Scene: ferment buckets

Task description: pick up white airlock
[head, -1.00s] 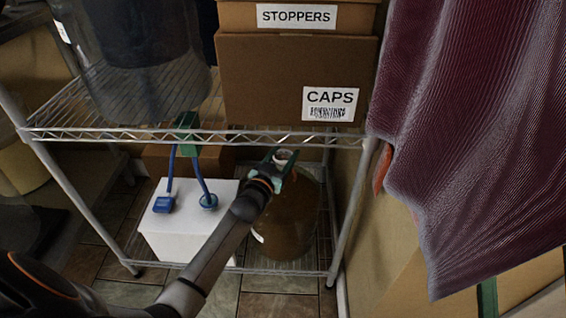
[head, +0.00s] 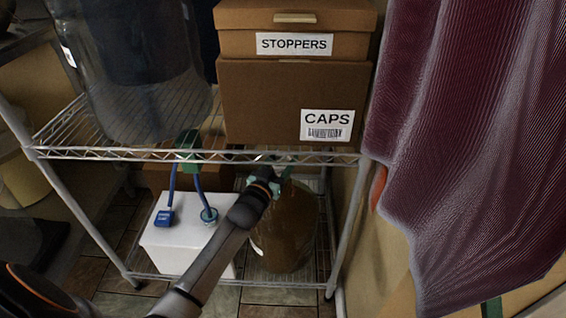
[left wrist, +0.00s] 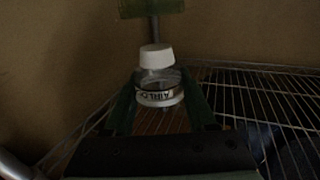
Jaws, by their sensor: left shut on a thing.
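The white airlock (left wrist: 157,58) shows in the left wrist view, with a white cap, a clear body and a white label band whose letters appear inverted. My left gripper (left wrist: 160,103) is shut on it, with a dark green finger on either side of the clear body. In the head view, my left gripper (head: 281,172) is just under the front edge of the wire shelf, above the brown jug (head: 284,235). The airlock is hidden there behind the shelf edge and gripper. My right gripper is in no view.
The wire shelf (head: 110,153) holds a large clear vessel (head: 145,85) and brown boxes marked STOPPERS (head: 340,18) and CAPS (head: 260,100). A white box (head: 170,245) with blue-tubed parts stands below left. A maroon cloth (head: 470,130) hangs at right.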

